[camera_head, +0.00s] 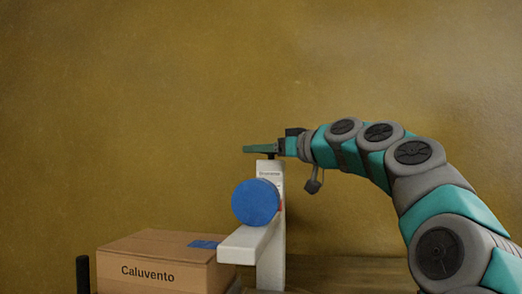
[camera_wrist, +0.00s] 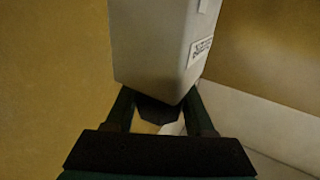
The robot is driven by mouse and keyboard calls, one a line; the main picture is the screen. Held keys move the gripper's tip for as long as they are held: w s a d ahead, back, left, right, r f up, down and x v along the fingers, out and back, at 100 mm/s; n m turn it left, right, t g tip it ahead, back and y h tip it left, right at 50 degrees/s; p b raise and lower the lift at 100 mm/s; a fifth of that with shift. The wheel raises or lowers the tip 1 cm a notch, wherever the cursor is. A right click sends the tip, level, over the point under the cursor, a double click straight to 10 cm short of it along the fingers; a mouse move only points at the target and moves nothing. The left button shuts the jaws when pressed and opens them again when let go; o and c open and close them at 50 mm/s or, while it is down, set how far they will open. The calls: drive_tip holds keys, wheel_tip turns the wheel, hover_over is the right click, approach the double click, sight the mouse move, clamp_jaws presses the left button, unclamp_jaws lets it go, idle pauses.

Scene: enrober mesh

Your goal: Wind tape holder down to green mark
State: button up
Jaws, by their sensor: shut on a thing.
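A white upright post (camera_head: 271,185) carries a round blue disc (camera_head: 256,203), probably the tape on its holder, above a pale arm that juts toward the lower left. A small red patch shows at the post's right edge. I see no green mark. My gripper (camera_head: 262,149) is at the top of the post, its fingers lying level across it. In the wrist view, my gripper (camera_wrist: 158,108) is shut on a dark knob (camera_wrist: 157,110) at the post's end, one finger on each side. The post (camera_wrist: 160,45) fills the upper middle there.
A cardboard box (camera_head: 165,265) marked "Caluvento", with a blue label on top, stands to the left of the post. A dark upright piece (camera_head: 83,273) is at the lower left edge. A brown surface (camera_head: 345,272) lies behind. The wall above is bare.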

clamp_jaws()
drive_tip(key=shift+f+m+t+h+b, duration=0.2)
drive_tip(key=shift+m+t+h+b, duration=0.3)
drive_tip(key=shift+t+b, duration=0.15)
drive_tip(key=shift+w+d+r+m+t+h+b, duration=0.1)
drive_tip(key=shift+m+t+h+b, duration=0.05)
drive_tip(key=shift+m+t+h, duration=0.3)
drive_tip(key=shift+w+d+r+m+t+h+b, duration=0.15)
drive_tip(key=shift+m+t+h, duration=0.2)
drive_tip(key=shift+h, duration=0.2)
drive_tip(key=o, duration=0.7)
unclamp_jaws()
drive_tip(key=shift+s, duration=0.15)
drive_tip(key=b+v, duration=0.1)
drive_tip(key=v, duration=0.6)
drive_tip(key=shift+s+d, duration=0.2)
drive_tip(key=shift+d, duration=0.05)
